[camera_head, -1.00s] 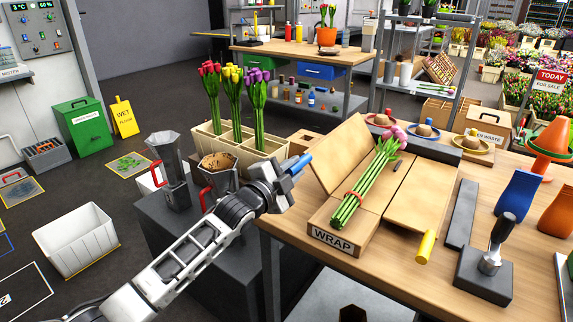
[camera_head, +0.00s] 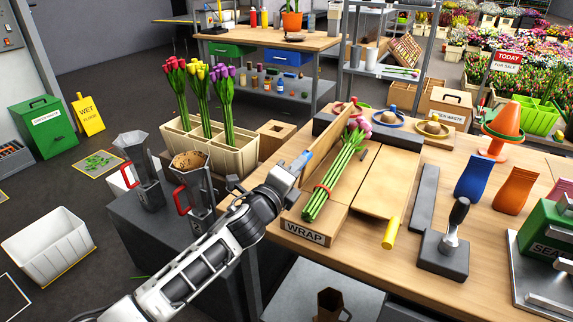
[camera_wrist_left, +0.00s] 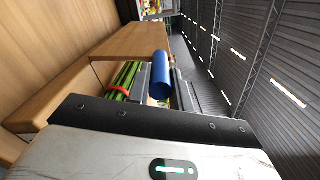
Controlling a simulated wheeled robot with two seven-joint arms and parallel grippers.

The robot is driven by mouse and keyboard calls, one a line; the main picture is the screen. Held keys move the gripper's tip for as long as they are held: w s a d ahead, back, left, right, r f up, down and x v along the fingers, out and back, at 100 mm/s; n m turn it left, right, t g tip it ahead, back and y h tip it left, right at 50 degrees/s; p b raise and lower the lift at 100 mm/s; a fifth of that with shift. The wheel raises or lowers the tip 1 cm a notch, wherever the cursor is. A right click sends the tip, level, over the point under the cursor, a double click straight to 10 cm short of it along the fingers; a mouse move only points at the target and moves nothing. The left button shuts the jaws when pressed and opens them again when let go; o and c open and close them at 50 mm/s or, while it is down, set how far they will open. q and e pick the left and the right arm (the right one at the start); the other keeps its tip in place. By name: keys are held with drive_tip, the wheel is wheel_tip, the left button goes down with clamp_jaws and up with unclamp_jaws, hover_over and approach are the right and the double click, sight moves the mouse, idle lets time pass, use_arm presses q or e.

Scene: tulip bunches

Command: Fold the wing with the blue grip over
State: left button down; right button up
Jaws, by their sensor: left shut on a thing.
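The wrap station, a wooden tray labelled WRAP (camera_head: 303,232), holds a tied bunch of pink tulips (camera_head: 338,172) with a red band. Its left wing (camera_head: 326,137) stands steeply raised beside the bunch, seen almost edge-on. The right wing (camera_head: 388,180), with a yellow grip (camera_head: 391,233), lies flat. My left gripper (camera_head: 298,164) is at the near end of the raised wing, shut on the blue grip (camera_wrist_left: 160,75). The wrist view also shows the wing's board (camera_wrist_left: 135,42) and green stems (camera_wrist_left: 122,80) beside it. My right gripper is not in view.
Crates with red, yellow and purple tulips (camera_head: 210,145) stand left of the wrap station. A dark stamp block with a handle (camera_head: 447,250), blue (camera_head: 474,176) and orange (camera_head: 514,191) pouches stand to the right. A dark bar (camera_head: 424,196) lies by the right wing.

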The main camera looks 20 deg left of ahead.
use_arm(q)
drive_tip(key=shift+s+d+f+m, duration=0.15)
drive_tip(key=shift+d+m, duration=0.35)
drive_tip(key=shift+d, duration=0.05)
drive_tip(key=c, duration=1.3)
unclamp_jaws()
drive_tip(key=shift+o, duration=0.2)
drive_tip(key=b+v, duration=0.1)
drive_tip(key=v, duration=1.5)
drive_tip(key=s+d+f+n+g, duration=0.1)
drive_tip(key=s+f+n+g, duration=0.2)
drive_tip(key=s+f+n, duration=0.5)
drive_tip(key=s+f+n+g+y, duration=0.1)
drive_tip(key=s+f+n+g, duration=0.3)
drive_tip(key=s+f+n, duration=0.3)
wheel_tip(320, 180, down, 5)
drive_tip(key=n, duration=0.8)
drive_tip(key=shift+s+d+f+n, duration=0.25)
drive_tip(key=shift+s+d+n, duration=0.15)
